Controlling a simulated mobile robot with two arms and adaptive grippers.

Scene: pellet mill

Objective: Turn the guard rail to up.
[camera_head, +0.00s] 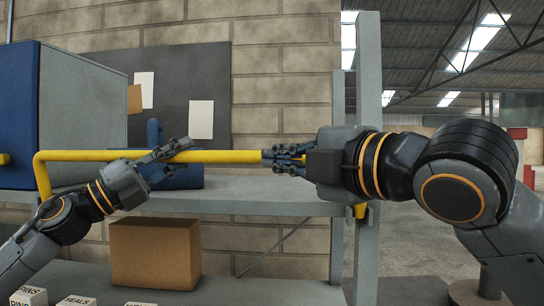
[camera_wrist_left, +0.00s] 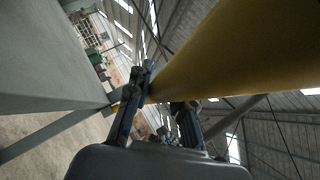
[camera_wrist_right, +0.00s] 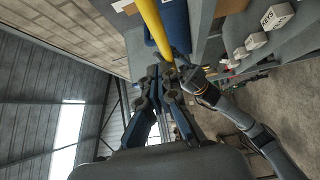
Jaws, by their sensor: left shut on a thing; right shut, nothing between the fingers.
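The guard rail (camera_head: 228,156) is a yellow bar running level across the head view, in front of the shelf. Its left end bends down at a corner (camera_head: 41,168); a short yellow piece shows below my right gripper. My left gripper (camera_head: 176,151) is shut on the bar left of its middle, and the bar also fills the left wrist view (camera_wrist_left: 225,50). My right gripper (camera_head: 280,158) is shut and empty, its fingertips in line with the bar and hiding part of it. In the right wrist view the bar (camera_wrist_right: 153,22) passes just beyond those fingertips; contact is unclear.
A grey shelf (camera_head: 255,197) lies behind the rail, with a grey upright (camera_head: 367,100) at right. A blue and grey cabinet (camera_head: 85,100) stands at left. A cardboard box (camera_head: 155,255) and small labelled boxes (camera_head: 75,300) sit below. Open floor shows at right.

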